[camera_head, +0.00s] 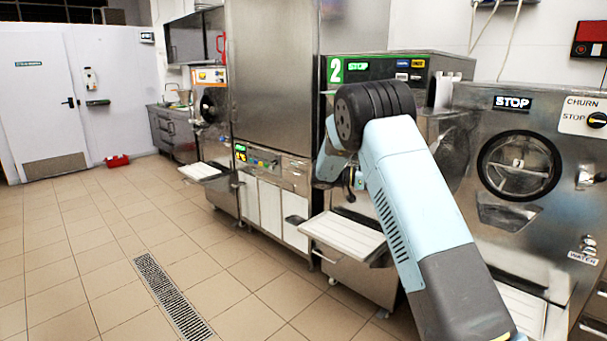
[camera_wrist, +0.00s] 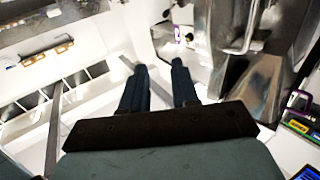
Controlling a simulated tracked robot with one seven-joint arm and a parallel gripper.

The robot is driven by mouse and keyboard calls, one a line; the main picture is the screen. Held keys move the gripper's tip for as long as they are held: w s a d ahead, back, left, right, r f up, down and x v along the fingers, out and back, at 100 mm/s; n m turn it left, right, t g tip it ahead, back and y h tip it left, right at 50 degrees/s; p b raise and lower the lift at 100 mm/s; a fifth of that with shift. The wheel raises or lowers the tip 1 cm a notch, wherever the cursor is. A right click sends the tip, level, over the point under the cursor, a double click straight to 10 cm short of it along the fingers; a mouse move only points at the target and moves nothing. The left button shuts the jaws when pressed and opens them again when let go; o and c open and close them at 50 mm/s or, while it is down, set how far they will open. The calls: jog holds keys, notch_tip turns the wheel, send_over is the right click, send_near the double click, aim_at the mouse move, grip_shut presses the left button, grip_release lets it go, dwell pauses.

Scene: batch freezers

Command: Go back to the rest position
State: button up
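My arm reaches up and forward on the right of the head view, with its dark elbow joint in front of the batch freezer marked 2 (camera_head: 400,68). My gripper (camera_wrist: 158,66) shows in the wrist view with its two dark fingers apart and nothing between them. Beyond the fingertips are a pale tray-like surface and the metal front of a machine. In the head view the gripper is mostly hidden behind my own arm, so its exact distance from the machine cannot be told.
A second freezer (camera_head: 515,220) with a round door stands close on the right. A white fold-out shelf (camera_head: 343,235) juts out below freezer 2. A tall steel cabinet (camera_head: 272,80) stands left of it. The tiled floor (camera_head: 90,260) is clear on the left, with a drain grate (camera_head: 172,297).

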jog(key=w+d+r+n+t+y, duration=0.2)
jog(key=r+n+t, duration=0.1)
jog(key=r+t, duration=0.45)
jog(key=w+d+r+n+t+y, duration=0.2)
jog(key=d+r+t, duration=0.1)
jog(key=r+t, duration=0.4)
jog(key=s+a+r+n+t+y, duration=0.5)
jog(key=s+a+r+n+y, duration=0.15)
jog(key=r+n+y, duration=0.2)
jog(key=s+a+f+n+g+y, duration=0.2)
jog(key=s+a+n+y, duration=0.15)
jog(key=s, duration=0.55)
jog(key=s+a+f+n+g+y, duration=0.2)
jog(key=s+y, duration=0.2)
jog(key=s, duration=0.6)
jog(key=s+d+f+g, duration=0.1)
jog(key=s+f+g, duration=0.1)
jog(key=s, duration=0.5)
jog(key=s+d+f+n+g+h, duration=0.1)
jog(key=s+f+g, duration=0.1)
jog(key=s+f, duration=0.3)
jog(key=s+d+f+g+h, duration=0.1)
jog(key=s+d+f+g, duration=0.1)
jog(key=s, duration=0.9)
jog(key=shift+f, duration=0.8)
jog(key=shift+a+g, duration=0.1)
jog(key=shift+g, duration=0.15)
